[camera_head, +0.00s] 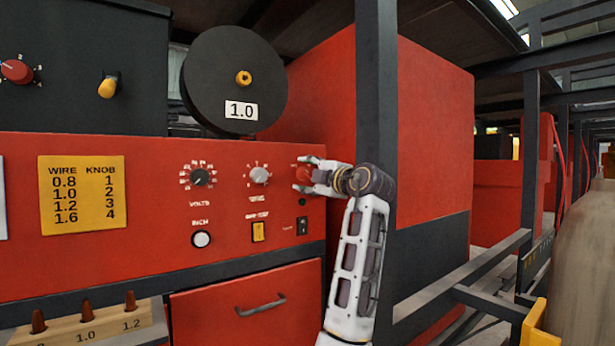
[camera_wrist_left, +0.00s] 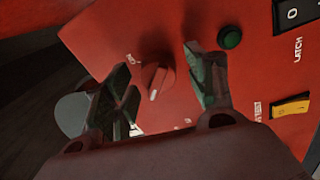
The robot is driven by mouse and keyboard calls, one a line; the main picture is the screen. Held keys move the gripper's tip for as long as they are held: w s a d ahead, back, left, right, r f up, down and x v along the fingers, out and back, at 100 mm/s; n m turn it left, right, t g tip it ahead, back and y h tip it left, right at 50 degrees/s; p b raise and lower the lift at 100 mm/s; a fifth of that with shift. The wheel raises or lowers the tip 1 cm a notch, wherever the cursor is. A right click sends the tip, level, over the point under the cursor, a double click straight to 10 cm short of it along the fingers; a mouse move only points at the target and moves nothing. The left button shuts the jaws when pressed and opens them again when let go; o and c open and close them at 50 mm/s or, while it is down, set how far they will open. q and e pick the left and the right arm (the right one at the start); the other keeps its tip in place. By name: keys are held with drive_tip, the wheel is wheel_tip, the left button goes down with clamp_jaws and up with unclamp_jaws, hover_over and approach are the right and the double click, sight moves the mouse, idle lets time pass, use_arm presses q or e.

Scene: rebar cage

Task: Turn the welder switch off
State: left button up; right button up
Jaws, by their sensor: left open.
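The red welder's front panel (camera_head: 140,225) faces me. A red rotary switch (camera_head: 304,174) sits near its right edge, partly covered by my left gripper (camera_head: 306,176). In the left wrist view, the red switch (camera_wrist_left: 157,80) shows a white pointer mark, and small white lettering lies around it, too blurred to read surely. My left gripper (camera_wrist_left: 160,95) is open, with one finger on each side of the switch. I cannot tell whether either finger touches it. My right gripper is not in view.
A grey knob (camera_head: 260,175), a black dial (camera_head: 198,177), a yellow switch (camera_head: 258,231) and a black rocker (camera_head: 302,226) are nearby. A dark upright post (camera_head: 376,90) stands beside my left arm.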

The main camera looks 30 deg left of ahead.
use_arm(q)
drive_tip(key=shift+d, duration=0.1)
drive_tip(key=v, duration=1.1)
drive_tip(key=shift+s+d, duration=0.2)
drive_tip(key=shift+d, duration=0.15)
drive_tip(key=shift+f, duration=0.15)
